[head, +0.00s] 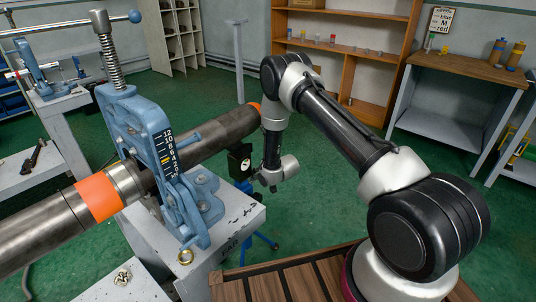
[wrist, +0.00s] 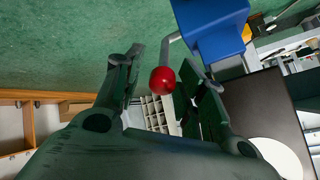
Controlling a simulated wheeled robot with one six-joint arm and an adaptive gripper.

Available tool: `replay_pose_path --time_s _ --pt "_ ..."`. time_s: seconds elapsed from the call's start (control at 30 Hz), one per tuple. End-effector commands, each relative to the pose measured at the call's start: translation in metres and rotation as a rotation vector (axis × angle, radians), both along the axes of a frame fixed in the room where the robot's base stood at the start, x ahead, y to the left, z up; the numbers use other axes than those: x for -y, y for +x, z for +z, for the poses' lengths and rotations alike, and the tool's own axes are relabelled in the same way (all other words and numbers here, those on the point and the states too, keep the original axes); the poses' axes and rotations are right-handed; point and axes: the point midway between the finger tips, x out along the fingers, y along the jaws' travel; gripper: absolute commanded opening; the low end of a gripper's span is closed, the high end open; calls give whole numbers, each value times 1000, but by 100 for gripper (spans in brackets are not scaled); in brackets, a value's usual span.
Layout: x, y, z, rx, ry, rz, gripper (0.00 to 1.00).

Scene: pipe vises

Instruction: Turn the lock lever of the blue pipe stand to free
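The blue pipe stand (head: 246,186) shows in the head view under the far end of the long pipe, partly hidden by my gripper (head: 241,160) and the grey bench. In the wrist view its blue body (wrist: 214,30) is at the top right. A bent grey lever (wrist: 168,45) comes out of it and ends in a red ball knob (wrist: 163,80). My gripper (wrist: 162,72) is open, with one finger on each side of the red knob. Gaps show beside the knob; I see no clear contact. The lever does not show in the head view.
The grey pipe (head: 215,132) with orange bands runs through a large blue vise (head: 150,150) on a grey bench (head: 235,222). A brass ring (head: 185,257) lies on the bench. Open green floor (head: 330,190) lies right of the stand; a wooden shelf (head: 345,50) stands behind.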

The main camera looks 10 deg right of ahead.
Motion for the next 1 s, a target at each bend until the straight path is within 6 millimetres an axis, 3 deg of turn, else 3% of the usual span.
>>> replay_pose_path --time_s 0.5,0.9,1.0 --pt "16 -24 -33 340 250 -1 44" --pt "21 -30 -59 612 446 1 44" --pt "30 -45 -57 608 443 -2 44"
